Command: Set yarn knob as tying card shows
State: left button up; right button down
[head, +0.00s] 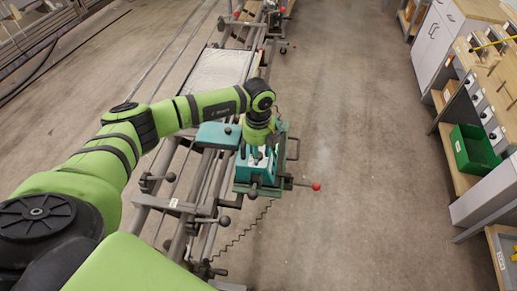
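A teal machine (244,175) sits on the metal rail frame, with a flat teal housing (212,135) beside it on the left. Small dark knobs show on it, one on its near side (253,192); I cannot tell which one is the yarn knob. My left gripper (257,155) points down over the top of the teal machine. Its fingers are small and blend with the parts below, so I cannot tell whether they are open or touching a knob. I cannot make out a tying card. My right gripper is not in view.
A rod with a red ball end (316,186) sticks out right of the machine. A coiled cable (241,238) hangs down on the near side. A workbench with a green bin (474,150) stands at the right. The floor (370,190) between is clear.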

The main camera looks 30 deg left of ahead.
pick_arm(q)
jog(key=c, duration=0.7)
grip_shut()
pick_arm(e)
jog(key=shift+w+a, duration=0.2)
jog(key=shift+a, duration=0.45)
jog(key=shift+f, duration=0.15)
